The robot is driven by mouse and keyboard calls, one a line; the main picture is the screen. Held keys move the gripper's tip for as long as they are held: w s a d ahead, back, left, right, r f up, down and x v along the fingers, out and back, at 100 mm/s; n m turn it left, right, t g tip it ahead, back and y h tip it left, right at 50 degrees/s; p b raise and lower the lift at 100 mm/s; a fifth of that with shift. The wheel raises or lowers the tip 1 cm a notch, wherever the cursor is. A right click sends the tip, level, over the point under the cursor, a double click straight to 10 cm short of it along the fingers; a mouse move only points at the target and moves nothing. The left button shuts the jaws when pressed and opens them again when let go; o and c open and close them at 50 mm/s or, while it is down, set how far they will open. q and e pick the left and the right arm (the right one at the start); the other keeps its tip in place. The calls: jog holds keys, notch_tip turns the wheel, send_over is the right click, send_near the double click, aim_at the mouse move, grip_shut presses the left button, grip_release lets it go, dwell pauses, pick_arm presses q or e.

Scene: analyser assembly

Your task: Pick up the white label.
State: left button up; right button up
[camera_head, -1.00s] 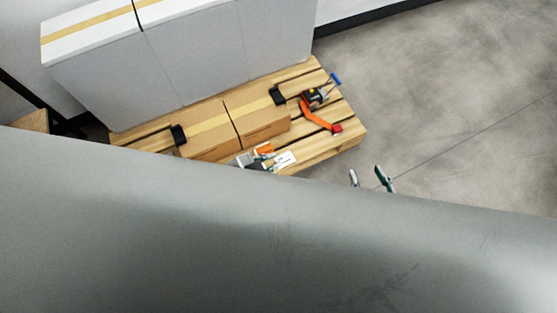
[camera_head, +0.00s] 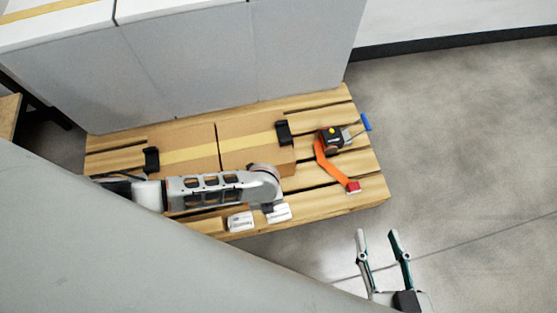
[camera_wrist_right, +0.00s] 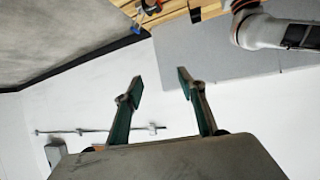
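Two small white pieces with grey markings lie near the pallet's front edge in the head view, a left one (camera_head: 240,221) and a right one (camera_head: 279,212). I cannot tell which is the white label. A grey arm link crosses the pallet just behind them, with its rounded end close to the right piece. My left gripper cannot be made out. My right gripper (camera_head: 377,236) is open and empty over the floor, right of the pallet and apart from the white pieces. In the right wrist view its two fingers (camera_wrist_right: 157,84) are spread with nothing between them.
The wooden pallet (camera_head: 362,162) carries cardboard boxes (camera_head: 256,129) with tan tape and black corner guards (camera_head: 284,132). An orange strap (camera_head: 327,166) with a ratchet (camera_head: 331,138) lies at its right. Tall grey boxes (camera_head: 200,65) stand behind. The floor at right is clear.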

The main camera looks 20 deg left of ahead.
aim_at(278, 213)
pick_arm(q)
jog(key=shift+s+f+b, duration=0.2)
jog(key=shift+f+b, duration=0.05)
jog(key=shift+f, duration=0.35)
jog(key=shift+s+f+b, duration=0.15)
jog(key=shift+f+b, duration=0.05)
jog(key=shift+f, duration=0.4)
jog(key=f+b, duration=0.1)
jog(key=f, duration=0.1)
jog(key=s+f+b, duration=0.1)
jog(key=f, duration=0.1)
jog(key=shift+d+f+b, duration=0.1)
jog(key=shift+f+b, duration=0.05)
jog(key=shift+b, duration=0.15)
jog(key=shift+w+f, duration=0.3)
jog(key=shift+f, duration=0.05)
jog(key=shift+w+r, duration=0.1)
jog(key=shift+w, duration=0.1)
grip_shut()
pick_arm(e)
jog(key=shift+s+a+f+m+y, duration=0.1)
jog(key=shift+s+a+m+y, duration=0.05)
jog(key=shift+a+m, duration=0.5)
jog(key=shift+s+a+r+m+y, duration=0.1)
jog(key=shift+s+a+m+y, duration=0.1)
jog(key=shift+a+m, duration=0.5)
jog(key=shift+s+a+f+m+y, duration=0.15)
jog(key=shift+a+m, duration=0.2)
jog(key=shift+a, duration=0.6)
